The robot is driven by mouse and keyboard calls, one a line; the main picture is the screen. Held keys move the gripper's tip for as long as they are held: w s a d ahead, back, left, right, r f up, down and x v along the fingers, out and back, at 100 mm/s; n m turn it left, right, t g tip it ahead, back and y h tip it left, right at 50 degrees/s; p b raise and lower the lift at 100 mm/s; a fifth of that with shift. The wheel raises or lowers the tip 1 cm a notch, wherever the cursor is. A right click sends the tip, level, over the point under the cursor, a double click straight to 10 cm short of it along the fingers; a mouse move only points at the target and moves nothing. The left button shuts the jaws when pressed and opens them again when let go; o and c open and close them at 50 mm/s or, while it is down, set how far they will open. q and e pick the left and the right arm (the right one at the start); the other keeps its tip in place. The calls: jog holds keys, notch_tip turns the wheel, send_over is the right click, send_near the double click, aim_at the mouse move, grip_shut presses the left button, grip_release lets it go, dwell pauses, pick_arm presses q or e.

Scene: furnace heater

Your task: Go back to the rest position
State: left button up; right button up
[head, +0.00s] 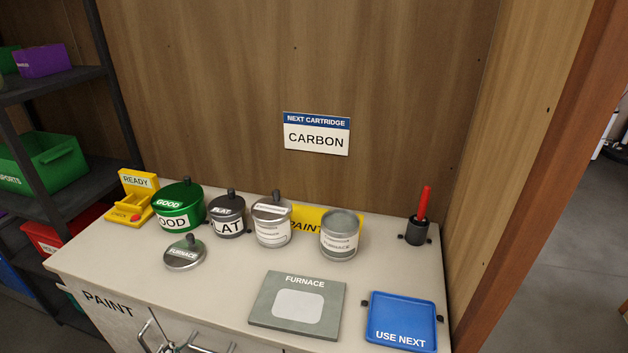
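Neither of my grippers can be made out in the head view. On the counter (215,290) stand a green GOOD pot (181,196), a dark pot labelled FLAT (227,216), a lidded silver can (272,228) and a silver can labelled FURNACE (340,240) with no knobbed lid on it. A round lid labelled FURNACE (185,257) with a black knob lies at the front left. A grey FURNACE plate (263,313) lies bare at the front. A blue USE NEXT tray (398,312) is empty at the right.
A yellow READY/CHECK stand (138,182) is at the back left. A red rod (424,203) stands in a dark holder (417,236) at the right. A sign reading NEXT CARTRIDGE, CARBON (316,139) hangs on the wooden wall. Shelving with bins (50,158) stands left. Metal handles (168,345) show below.

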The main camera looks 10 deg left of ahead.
pick_arm(q)
jog(key=d+f+n+t+h, duration=0.2)
jog(key=d+f+h, duration=0.2)
jog(key=d+f, duration=0.4)
jog(key=shift+s+d+h, duration=0.25)
jog(key=shift+d+h, duration=0.15)
jog(key=shift+d, duration=0.75)
